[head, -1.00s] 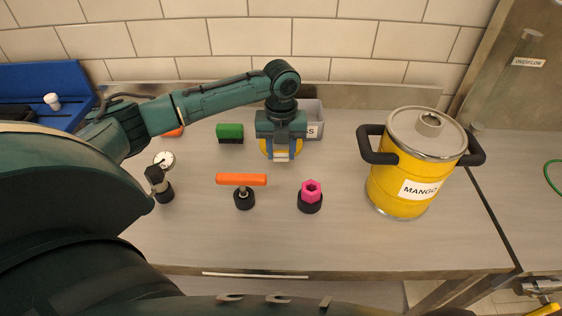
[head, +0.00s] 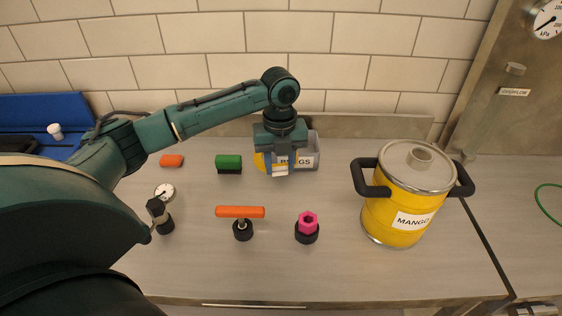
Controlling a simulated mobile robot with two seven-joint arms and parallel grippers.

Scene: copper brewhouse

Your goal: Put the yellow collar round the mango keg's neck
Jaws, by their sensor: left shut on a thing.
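The mango keg (head: 397,215) is a yellow drum with a MANGO label, black side handles and a grey lid. Its short metal neck (head: 420,157) stands up from the lid and is bare. My left gripper (head: 280,171) points down at the back middle of the bench, left of the keg and apart from it. It is shut on the yellow collar (head: 260,162), which shows at the left of the fingers; the gripper hides the rest of it. My right gripper is not in view.
A grey labelled bin (head: 311,150) stands behind my left gripper. A green block (head: 229,163), an orange block (head: 172,160), an orange T-handle (head: 240,212), a pink hex piece (head: 308,219) and a gauge (head: 165,191) are on the bench. The bench between pink piece and keg is clear.

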